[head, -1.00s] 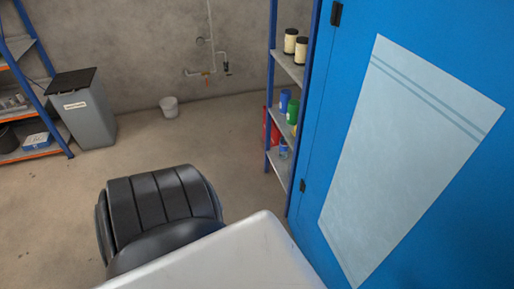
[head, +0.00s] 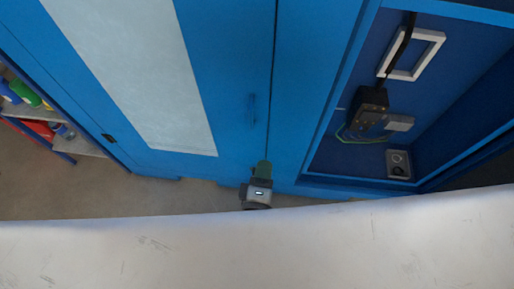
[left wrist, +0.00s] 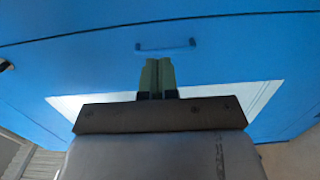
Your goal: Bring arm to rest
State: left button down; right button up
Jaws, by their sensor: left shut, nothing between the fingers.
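My left gripper (head: 263,168) shows in the head view just beyond the edge of my white body, in front of the blue cabinet (head: 228,60). Its green fingers are shut and empty. The left wrist view shows the fingers (left wrist: 157,72) together, pointing toward the blue cabinet front (left wrist: 230,40). The cabinet's handle (left wrist: 166,46) lies beyond the fingertips, apart from them. The rest of my left arm is hidden in the head view. My right gripper is in neither view.
A pale panel (head: 140,70) is on the cabinet door. An open blue compartment on the right holds a white frame (head: 430,56), a black device (head: 370,105) and a grey box (head: 398,164). A shelf (head: 85,148) stands at left. A strip of floor (head: 110,190) is bare.

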pick_arm(q)
jog(key=s+a+f+m+g+p, duration=0.1)
jog(key=s+a+f+m+g, duration=0.25)
jog(key=f, duration=0.45)
jog(key=s+a+f+m+g, duration=0.2)
jog(key=f+m, duration=0.2)
jog(key=f, duration=0.4)
jog(key=s+a+f+m+g+p, duration=0.1)
jog(key=s+a+f+m+g, duration=0.25)
jog(key=f, duration=0.45)
jog(key=s+a+f+m+g+y, duration=0.2)
jog(key=s+a+f, duration=0.4)
jog(key=s+a, duration=0.3)
jog(key=s+a+f+m+g+y, duration=0.2)
jog(key=s+a+f+m+g, duration=0.2)
jog(key=s+a, duration=0.4)
notch_tip(320, 180, down, 3)
jog(key=shift+s+a+r+m+g+p, duration=0.1)
jog(key=shift+s+a+m+g+p, duration=0.25)
jog(key=shift+a+g, duration=0.4)
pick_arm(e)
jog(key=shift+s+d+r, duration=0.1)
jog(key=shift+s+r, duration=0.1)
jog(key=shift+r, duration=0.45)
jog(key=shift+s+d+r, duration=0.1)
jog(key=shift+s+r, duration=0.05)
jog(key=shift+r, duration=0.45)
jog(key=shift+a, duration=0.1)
